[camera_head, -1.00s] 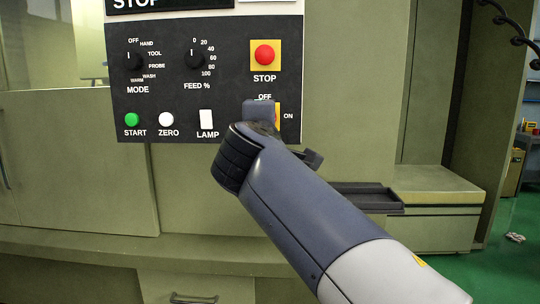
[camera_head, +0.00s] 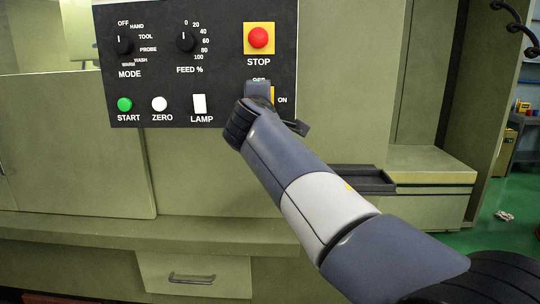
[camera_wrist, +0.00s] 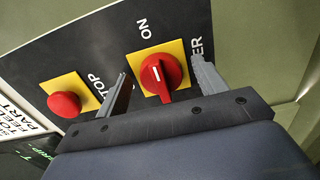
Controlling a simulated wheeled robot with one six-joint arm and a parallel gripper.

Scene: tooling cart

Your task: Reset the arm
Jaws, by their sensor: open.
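My arm reaches from the lower right up to a dark control panel (camera_head: 150,75) in the head view. In the wrist view my gripper (camera_wrist: 158,85) is open, with one grey finger on each side of a red rotary knob (camera_wrist: 162,74) on a yellow plate. I see a gap between each finger and the knob, and cannot tell how deep the fingers reach. The knob's white line points along the knob's upper part, near the "ON" label. In the head view the knob is hidden behind my gripper, with a strip of its yellow plate showing.
A red STOP button (camera_head: 258,38) sits above the knob. A green START button (camera_head: 124,104), a white ZERO button (camera_head: 159,104), a LAMP switch (camera_head: 199,103) and two dials are to the left. A dark tray (camera_head: 360,179) lies on a ledge at right.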

